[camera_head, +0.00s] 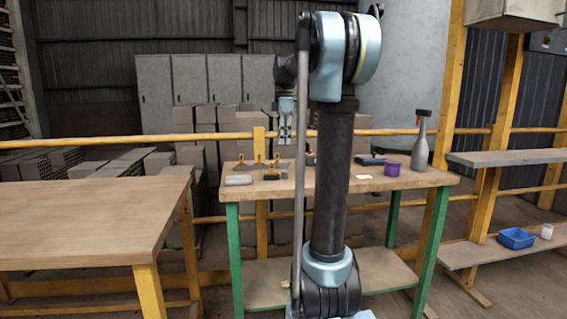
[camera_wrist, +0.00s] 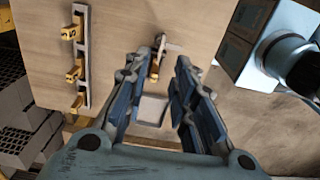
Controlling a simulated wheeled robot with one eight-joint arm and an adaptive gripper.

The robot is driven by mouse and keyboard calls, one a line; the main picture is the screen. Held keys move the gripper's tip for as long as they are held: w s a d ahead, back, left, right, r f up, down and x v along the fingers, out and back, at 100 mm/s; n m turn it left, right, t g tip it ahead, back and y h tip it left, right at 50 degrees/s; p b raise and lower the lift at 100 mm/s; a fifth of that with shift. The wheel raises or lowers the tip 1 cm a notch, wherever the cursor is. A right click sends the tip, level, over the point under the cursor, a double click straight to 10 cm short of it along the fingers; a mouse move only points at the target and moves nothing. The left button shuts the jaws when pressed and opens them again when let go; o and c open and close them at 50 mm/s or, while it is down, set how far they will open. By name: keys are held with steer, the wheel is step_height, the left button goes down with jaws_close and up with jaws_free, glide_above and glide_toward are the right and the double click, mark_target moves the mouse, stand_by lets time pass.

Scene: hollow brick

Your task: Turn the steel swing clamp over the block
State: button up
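The swing clamp (camera_wrist: 157,62) shows in the wrist view on the table, with a yellowish-brown part and a pale bar at its upper end. It also shows in the head view (camera_head: 271,176). The grey block (camera_wrist: 152,109) lies just below the clamp in the wrist view, apart from it, and left of it in the head view (camera_head: 238,180). My gripper (camera_wrist: 158,72) is open; its two fingers frame the clamp and block from above, with nothing seen held. In the head view, my gripper (camera_head: 285,138) hangs above the table. The clamp's fine details are too small to tell.
A rail with yellow pieces (camera_wrist: 82,60) lies left of the clamp in the wrist view. The worktable (camera_head: 330,185) also bears a purple cup (camera_head: 391,168), a grey spray bottle (camera_head: 420,145) and a dark tool (camera_head: 371,161). A wooden table (camera_head: 80,220) stands at left.

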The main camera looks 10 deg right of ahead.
mark_target(285, 167)
step_height(285, 167, down, 9)
steer(key=shift+f, duration=0.15)
stand_by(0.4)
jaws_close()
